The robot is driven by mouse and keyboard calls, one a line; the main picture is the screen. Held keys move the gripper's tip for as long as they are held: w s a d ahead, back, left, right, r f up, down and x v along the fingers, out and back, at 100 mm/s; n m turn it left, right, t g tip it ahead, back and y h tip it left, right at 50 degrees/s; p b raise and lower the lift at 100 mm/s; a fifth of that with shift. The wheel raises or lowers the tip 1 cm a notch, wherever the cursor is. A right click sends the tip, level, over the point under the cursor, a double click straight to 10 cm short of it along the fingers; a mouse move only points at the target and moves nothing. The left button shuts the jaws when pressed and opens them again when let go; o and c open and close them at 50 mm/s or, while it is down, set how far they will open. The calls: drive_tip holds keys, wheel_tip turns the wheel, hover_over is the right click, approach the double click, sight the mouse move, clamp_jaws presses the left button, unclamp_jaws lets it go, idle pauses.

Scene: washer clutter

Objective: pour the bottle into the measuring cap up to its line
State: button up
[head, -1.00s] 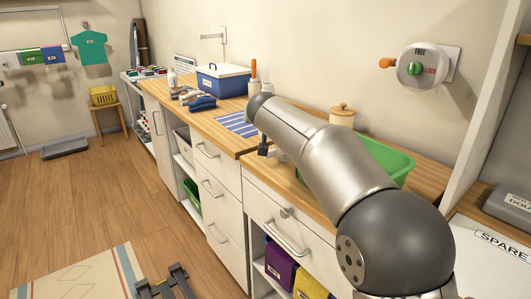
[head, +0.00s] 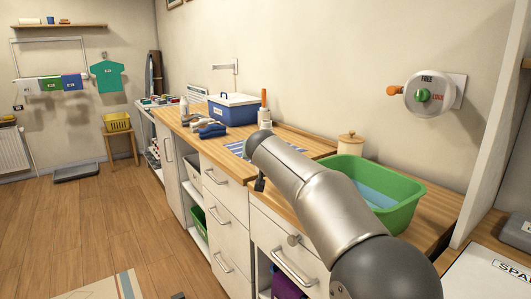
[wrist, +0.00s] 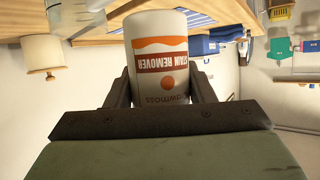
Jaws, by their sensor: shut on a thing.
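A white bottle (wrist: 160,30) with an orange band and a "STAIN REMOVER" label fills the middle of the wrist view, its lettering upside down in the picture. My gripper (wrist: 162,86) is shut on it, with one dark finger on each side. In the head view, only a small dark part of my gripper (head: 259,184) shows below my arm, and the bottle is hidden there. I cannot make out the measuring cap or its line; a clear shape at the wrist view's top edge is too cut off to name.
A green basin (head: 408,212) stands on the wooden counter to the right of my arm, near a cream jar (head: 350,146). A blue box (head: 232,111), folded blue cloths (head: 212,131) and a striped mat (head: 237,147) lie further back. Drawers line the counter's front.

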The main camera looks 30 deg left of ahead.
drive_tip(key=shift+d+r+m+g+y+p, duration=0.1)
drive_tip(key=shift+r+m+g+y+p, duration=0.15)
drive_tip(key=shift+m+g+y+p, duration=0.55)
drive_tip(key=shift+r+m+g+y+p, duration=0.15)
drive_tip(key=shift+m+p, duration=0.35)
drive_tip(key=shift+p, duration=0.55)
drive_tip(key=shift+w+d+m+g+y+p, duration=0.1)
drive_tip(key=shift+w+m+g+y+p, duration=0.2)
drive_tip(key=shift+m+g+p, duration=0.4)
drive_tip(key=shift+s+f+m+g+y+p, duration=0.2)
drive_tip(key=shift+f+m+g+y+p, duration=0.1)
drive_tip(key=shift+m+y, duration=0.35)
drive_tip(key=shift+s+a+r+m+y+p, duration=0.3)
drive_tip(key=shift+a+r+m+p, duration=0.1)
drive_tip(key=shift+r+m, duration=0.2)
drive_tip(key=shift+f+g+b, duration=0.3)
drive_tip(key=shift+g+b, duration=0.05)
drive_tip(key=shift+b, duration=0.05)
drive_tip(key=shift+s+a+f+m+y+b, duration=0.15)
drive_tip(key=shift+m+y+b, duration=0.15)
drive_tip(key=shift+m+b, duration=0.05)
drive_tip(key=shift+s+a+r+m+g+y, duration=0.1)
drive_tip(key=shift+a+r+m+g+y, duration=0.05)
drive_tip(key=shift+r+m+g+y, duration=0.35)
drive_tip(key=shift+r+m, duration=0.3)
drive_tip(key=shift+r, duration=0.1)
drive_tip(key=shift+s+a+r+m+y, duration=0.1)
drive_tip(key=shift+r+m+y, duration=0.2)
drive_tip(key=shift+r+y, duration=0.1)
idle(2.2)
